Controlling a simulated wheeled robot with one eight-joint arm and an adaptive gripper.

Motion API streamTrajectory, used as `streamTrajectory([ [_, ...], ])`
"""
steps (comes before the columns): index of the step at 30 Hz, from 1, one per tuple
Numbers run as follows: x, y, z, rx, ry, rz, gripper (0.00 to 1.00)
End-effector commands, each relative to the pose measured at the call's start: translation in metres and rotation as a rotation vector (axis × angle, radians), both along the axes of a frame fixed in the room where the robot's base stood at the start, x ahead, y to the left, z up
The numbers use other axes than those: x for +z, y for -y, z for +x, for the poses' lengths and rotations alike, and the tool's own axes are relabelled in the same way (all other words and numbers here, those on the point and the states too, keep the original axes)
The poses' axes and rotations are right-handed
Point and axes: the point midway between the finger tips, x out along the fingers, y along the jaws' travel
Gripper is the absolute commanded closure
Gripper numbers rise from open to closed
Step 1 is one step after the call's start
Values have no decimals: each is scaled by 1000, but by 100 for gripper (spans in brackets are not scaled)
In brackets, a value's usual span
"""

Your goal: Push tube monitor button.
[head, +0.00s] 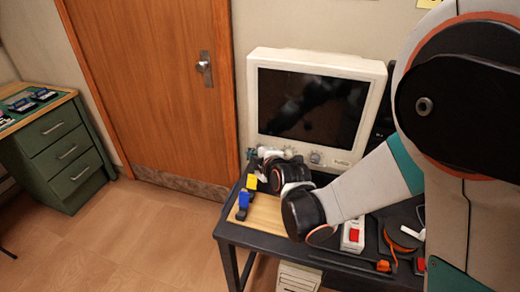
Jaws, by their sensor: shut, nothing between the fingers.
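The tube monitor (311,65) is a cream box with a dark screen, standing at the back of the dark table. Its lower front panel carries a knob (316,157) at the right, which is visible. My arm reaches across the table from the right, and its wrist is in front of the panel's lower left. My gripper (259,154) is small in the picture, shut and empty, close to that lower left part. The arm and gripper cover part of the panel there. I cannot make out the button or tell whether the fingers touch the monitor.
The dark table (228,231) bears a wooden board (266,213) with a yellow block (251,182) and a blue block (243,201). A white box with a red switch (353,236) and orange items lie at the right. A green drawer cabinet (60,151) stands left; floor between is clear.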

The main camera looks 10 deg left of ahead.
Motion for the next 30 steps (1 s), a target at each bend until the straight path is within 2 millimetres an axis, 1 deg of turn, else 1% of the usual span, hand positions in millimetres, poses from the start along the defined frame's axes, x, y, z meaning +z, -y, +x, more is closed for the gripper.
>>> streamTrajectory([
  [5,0,-1,-7,1,1,-1,100],
  [21,0,-4,-55,1,1,0,100],
  [25,0,-5,-60,0,1,-1,100],
  [30,0,-5,-60,0,1,-1,100],
])
